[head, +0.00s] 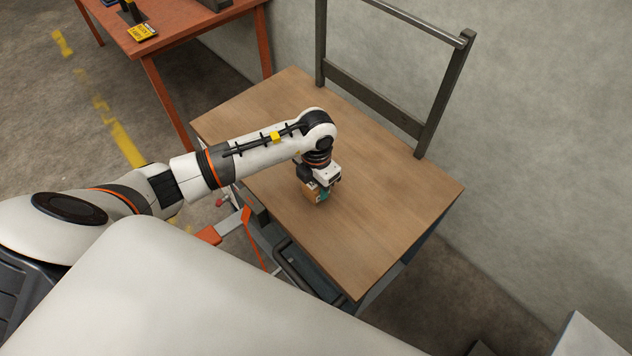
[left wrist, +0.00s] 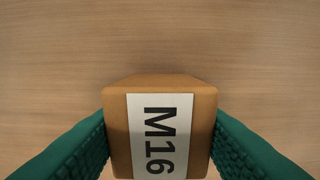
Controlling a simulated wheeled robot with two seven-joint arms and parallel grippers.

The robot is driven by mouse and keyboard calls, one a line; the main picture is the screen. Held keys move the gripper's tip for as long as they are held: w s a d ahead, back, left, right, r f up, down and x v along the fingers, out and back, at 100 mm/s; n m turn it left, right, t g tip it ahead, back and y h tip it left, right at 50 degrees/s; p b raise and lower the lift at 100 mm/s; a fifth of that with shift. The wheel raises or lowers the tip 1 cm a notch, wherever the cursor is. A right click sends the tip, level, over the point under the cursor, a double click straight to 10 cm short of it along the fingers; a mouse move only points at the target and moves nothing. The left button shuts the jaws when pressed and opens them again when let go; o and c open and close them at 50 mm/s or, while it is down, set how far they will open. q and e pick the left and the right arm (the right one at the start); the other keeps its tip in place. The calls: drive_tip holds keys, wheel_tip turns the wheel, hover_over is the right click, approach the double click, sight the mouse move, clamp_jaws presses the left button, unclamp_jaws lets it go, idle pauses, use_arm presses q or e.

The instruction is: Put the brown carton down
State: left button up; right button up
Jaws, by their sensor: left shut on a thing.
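The brown carton (left wrist: 116,122) has a white label reading M16. In the left wrist view it sits between the two green fingers of my left gripper (left wrist: 160,145), which press on its two sides. In the head view my left gripper (head: 318,193) points down at the wooden top of a cart (head: 390,215), and only a small part of the carton (head: 308,192) shows below the wrist. The wood fills the background of the wrist view. I cannot tell whether the carton touches the wood. My right gripper is not in view.
The cart top is otherwise bare, with free room all around the carton. A dark upright handle frame (head: 440,95) stands at its back edge by the wall. An orange table (head: 175,45) with a yellow item (head: 142,32) stands at the upper left.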

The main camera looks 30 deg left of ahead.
use_arm(q)
drive_tip(key=shift+f, duration=0.2)
drive_tip(key=o, duration=1.2)
drive_tip(key=shift+r, duration=0.1)
drive_tip(key=shift+r, duration=0.65)
wheel_tip(320, 180, up, 11)
drive_tip(key=shift+r+b, duration=0.1)
drive_tip(key=shift+b, duration=0.55)
